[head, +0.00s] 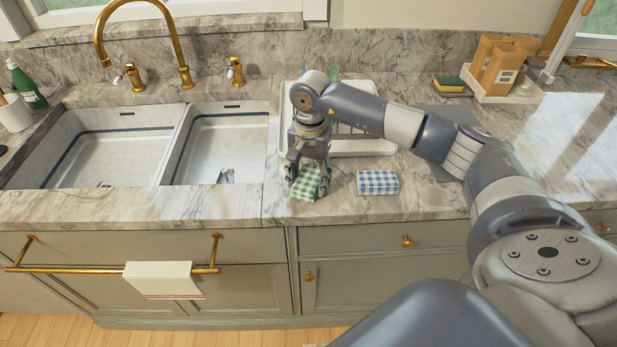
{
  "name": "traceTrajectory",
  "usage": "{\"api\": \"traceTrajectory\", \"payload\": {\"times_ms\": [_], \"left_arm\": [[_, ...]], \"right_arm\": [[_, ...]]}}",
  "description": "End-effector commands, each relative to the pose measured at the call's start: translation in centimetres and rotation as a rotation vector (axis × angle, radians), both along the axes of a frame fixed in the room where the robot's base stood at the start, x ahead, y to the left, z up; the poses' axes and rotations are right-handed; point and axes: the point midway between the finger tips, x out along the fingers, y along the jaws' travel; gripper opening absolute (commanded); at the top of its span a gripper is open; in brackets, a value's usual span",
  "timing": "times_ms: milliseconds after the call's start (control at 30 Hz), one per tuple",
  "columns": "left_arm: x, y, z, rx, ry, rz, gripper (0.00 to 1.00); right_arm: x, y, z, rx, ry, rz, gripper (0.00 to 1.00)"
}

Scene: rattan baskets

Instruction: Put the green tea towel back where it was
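The green checked tea towel (307,184) lies folded on the marble counter, just right of the sink and near the front edge. My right gripper (308,177) points down over it, with its fingers on either side of the towel's upper part. The fingers hide part of the towel, and I cannot tell whether they press on it. A blue checked towel (377,182) lies folded on the counter to the right, apart from the gripper. My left gripper is not in view.
A white dish rack (365,146) stands behind my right gripper, partly hidden by the arm. The double sink (187,130) is to the left. A cream towel (160,280) hangs on the brass rail. A sponge (449,85) and bottles in a tray (490,97) are at the back right.

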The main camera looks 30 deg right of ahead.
Motion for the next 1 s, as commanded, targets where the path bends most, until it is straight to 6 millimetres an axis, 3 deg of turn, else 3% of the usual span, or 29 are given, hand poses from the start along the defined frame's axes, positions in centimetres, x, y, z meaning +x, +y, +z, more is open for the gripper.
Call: {"api": "traceTrajectory", "payload": {"times_ms": [533,1000], "left_arm": [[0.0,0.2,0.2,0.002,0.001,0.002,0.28],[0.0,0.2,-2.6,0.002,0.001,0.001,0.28]], "right_arm": [[0.1,0.0,0.8,0.000,-0.003,0.000,0.71],[0.2,-0.3,9.9,0.001,-0.004,0.000,0.71]]}}
